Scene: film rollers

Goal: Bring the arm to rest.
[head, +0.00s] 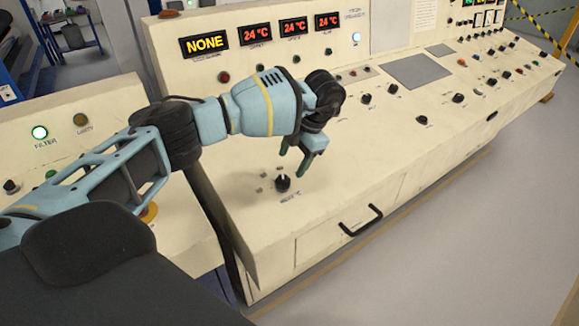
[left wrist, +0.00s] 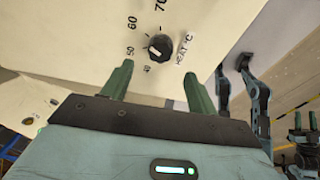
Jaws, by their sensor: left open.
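My left arm reaches in from the left over a cream control console. My left gripper (head: 308,163) points down above the console's sloped front panel, near a black heat knob (head: 283,183). In the left wrist view its two green fingers (left wrist: 158,88) stand apart with nothing between them. The heat knob (left wrist: 159,49) shows there just beyond the fingertips, with its white pointer toward the lower numbers, and the fingers look clear of it. My right gripper is not seen in the head view.
The console (head: 420,150) carries many knobs, buttons and lamps. Displays (head: 205,43) read NONE and 24 °C. A black handle (head: 361,220) sticks out of its front. A second console (head: 70,115) stands at left. Open grey floor (head: 480,240) lies at right.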

